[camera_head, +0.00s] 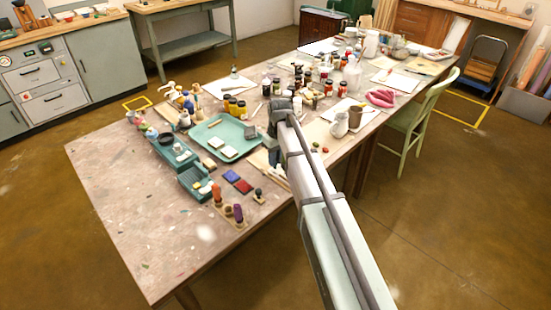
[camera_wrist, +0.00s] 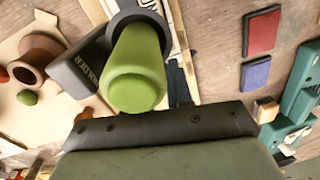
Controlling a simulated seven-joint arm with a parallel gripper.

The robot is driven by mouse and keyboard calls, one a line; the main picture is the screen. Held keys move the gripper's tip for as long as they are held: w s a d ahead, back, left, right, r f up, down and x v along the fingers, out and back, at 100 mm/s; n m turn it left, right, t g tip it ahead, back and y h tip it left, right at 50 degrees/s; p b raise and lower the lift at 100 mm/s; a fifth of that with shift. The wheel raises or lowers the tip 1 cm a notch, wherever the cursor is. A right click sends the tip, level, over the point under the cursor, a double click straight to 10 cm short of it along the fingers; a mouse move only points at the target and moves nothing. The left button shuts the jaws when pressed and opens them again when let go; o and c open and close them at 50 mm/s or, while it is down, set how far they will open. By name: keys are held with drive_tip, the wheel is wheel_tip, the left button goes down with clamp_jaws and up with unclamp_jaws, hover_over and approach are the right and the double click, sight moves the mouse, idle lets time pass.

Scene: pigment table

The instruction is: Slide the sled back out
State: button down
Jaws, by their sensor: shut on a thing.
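A green round handle (camera_wrist: 138,75) sits in a dark collar on a dark block (camera_wrist: 85,70) with partly legible lettering, in the middle of the wrist view. I take this to be the sled, but cannot be sure. Pale strips run beside and behind it. My gripper (camera_head: 273,152) points down over the table, just right of the teal tray, and is shut on the green handle. Its dark bolted edge (camera_wrist: 160,127) crosses the lower wrist view. The fingertips and their exact contact are hidden, and in the head view my arm covers most of this spot.
A red pad (camera_wrist: 262,32) and a blue pad (camera_wrist: 256,72) lie right of the handle. A teal holder (camera_wrist: 300,100) stands beyond them. A brown pot (camera_wrist: 35,55) is at the left. A teal tray (camera_head: 235,128) and several jars surround my gripper. The table's left front is clear.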

drive_tip(key=w+a, duration=0.7)
drive_tip(key=shift+w+a, duration=0.3)
drive_tip(key=c, duration=1.3)
unclamp_jaws()
drive_tip(key=shift+a, duration=0.1)
drive_tip(key=shift+o, duration=1.4)
wheel_tip(320, 180, up, 14)
drive_tip(key=d, duration=0.1)
drive_tip(key=shift+w, duration=0.3)
drive_tip(key=shift+d+f, duration=0.15)
